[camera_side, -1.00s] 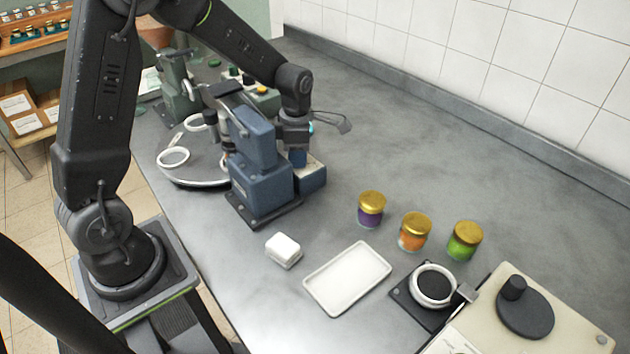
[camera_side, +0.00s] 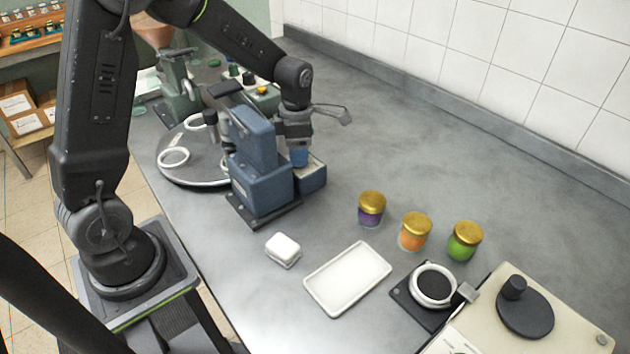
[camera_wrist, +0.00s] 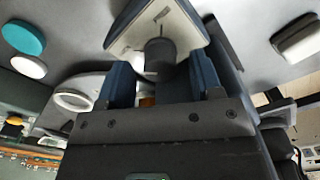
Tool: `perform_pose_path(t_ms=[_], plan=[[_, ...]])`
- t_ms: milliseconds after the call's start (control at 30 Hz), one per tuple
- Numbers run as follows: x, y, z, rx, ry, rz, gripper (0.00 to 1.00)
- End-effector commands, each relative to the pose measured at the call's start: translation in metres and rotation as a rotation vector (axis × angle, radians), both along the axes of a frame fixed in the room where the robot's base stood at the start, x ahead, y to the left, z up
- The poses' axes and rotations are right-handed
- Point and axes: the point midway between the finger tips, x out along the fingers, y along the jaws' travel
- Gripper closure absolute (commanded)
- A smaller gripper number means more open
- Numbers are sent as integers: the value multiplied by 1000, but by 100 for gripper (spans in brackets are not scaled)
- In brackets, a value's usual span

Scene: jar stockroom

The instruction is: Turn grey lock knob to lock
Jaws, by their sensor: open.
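The grey lock knob (camera_wrist: 160,52) is a short dark grey cylinder on a pale panel (camera_wrist: 185,25), near the top middle of the wrist view. My gripper (camera_wrist: 162,75) is open, with one blue finger on each side of the knob. I cannot tell whether either finger touches it. In the side view my gripper (camera_side: 299,157) points down over the low blue box at the right of the blue machine (camera_side: 262,180). There the knob is hidden behind the gripper and machine. Which way the knob points is not clear.
Beside the blue machine is a round grey turntable (camera_side: 180,179) with white rings. Three gold-lidded jars (camera_side: 415,231), a white tray (camera_side: 346,278) and a white block (camera_side: 283,250) stand in front. The counter behind the jars is clear.

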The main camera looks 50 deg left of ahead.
Motion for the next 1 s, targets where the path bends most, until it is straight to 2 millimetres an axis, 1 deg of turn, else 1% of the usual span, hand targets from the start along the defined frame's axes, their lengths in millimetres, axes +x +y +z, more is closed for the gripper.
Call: perform_pose_path(t_ms=[100,600,767,1000], plan=[[0,0,13,1,-3,0,40],[0,0,59,0,-1,0,40],[0,0,67,0,0,0,40],[0,0,67,0,0,0,40]])
